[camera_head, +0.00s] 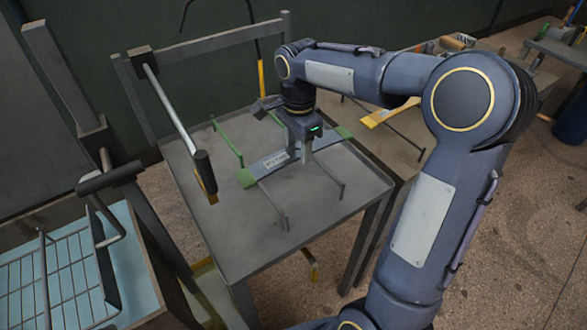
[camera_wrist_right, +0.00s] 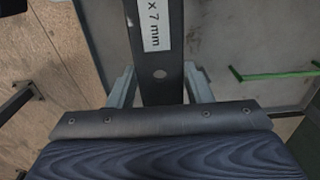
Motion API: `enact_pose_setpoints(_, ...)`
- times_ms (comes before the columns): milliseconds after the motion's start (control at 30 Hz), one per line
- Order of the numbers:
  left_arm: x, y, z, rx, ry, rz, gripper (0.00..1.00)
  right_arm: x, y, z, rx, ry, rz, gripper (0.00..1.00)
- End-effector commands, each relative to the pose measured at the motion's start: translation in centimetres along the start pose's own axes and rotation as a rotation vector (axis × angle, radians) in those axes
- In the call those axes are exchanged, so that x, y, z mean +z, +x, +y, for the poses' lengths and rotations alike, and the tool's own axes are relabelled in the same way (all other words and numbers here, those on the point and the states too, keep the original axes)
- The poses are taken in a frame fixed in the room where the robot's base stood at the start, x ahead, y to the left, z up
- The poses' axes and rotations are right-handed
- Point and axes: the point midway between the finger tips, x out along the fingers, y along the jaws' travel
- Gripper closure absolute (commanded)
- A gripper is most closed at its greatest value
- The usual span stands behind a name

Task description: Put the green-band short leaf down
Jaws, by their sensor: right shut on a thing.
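The green-band short leaf (camera_head: 272,164) is a flat dark bar with green ends and a white label. It is over the grey metal table (camera_head: 330,215), slanting from lower left to upper right. My right gripper (camera_head: 303,155) points down and is shut on its middle. In the right wrist view the leaf (camera_wrist_right: 160,85) runs between the two fingers of the gripper (camera_wrist_right: 160,88), showing a hole and a label ending in "x 7 mm". Thin green bars (camera_head: 228,141) and grey bars (camera_head: 272,207) stand near it on the table. I cannot tell whether the leaf touches them. My left gripper is not in view.
A grey frame with a slanting rod (camera_head: 176,105) stands at the table's left and back. A yellow-ended piece (camera_head: 385,115) lies on a surface to the right. A wire rack (camera_head: 65,275) on a pale blue surface is at lower left. The table's front part is bare.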

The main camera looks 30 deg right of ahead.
Motion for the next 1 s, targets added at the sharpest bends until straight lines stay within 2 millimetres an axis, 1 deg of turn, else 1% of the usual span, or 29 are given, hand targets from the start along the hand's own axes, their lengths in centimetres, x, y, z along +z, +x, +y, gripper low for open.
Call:
enact_pose_setpoints(100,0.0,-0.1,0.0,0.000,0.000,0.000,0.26,0.0,2.2,0.0,0.003,0.000,0.000,0.91)
enact_pose_setpoints(200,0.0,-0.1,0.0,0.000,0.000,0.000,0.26,0.0,3.6,0.1,0.002,0.000,-0.001,0.91)
enact_pose_setpoints(367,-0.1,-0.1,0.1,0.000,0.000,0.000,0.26,0.0,4.8,0.0,-0.001,-0.002,0.001,0.91)
enact_pose_setpoints(600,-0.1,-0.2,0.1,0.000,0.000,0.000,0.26,0.0,7.7,0.0,0.001,-0.003,0.000,0.91)
enact_pose_setpoints(700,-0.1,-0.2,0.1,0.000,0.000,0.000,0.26,0.0,8.3,0.0,-0.002,-0.003,0.000,0.91)
enact_pose_setpoints(1000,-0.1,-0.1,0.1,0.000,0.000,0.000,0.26,0.0,8.5,-0.1,-0.003,-0.003,0.000,0.91)
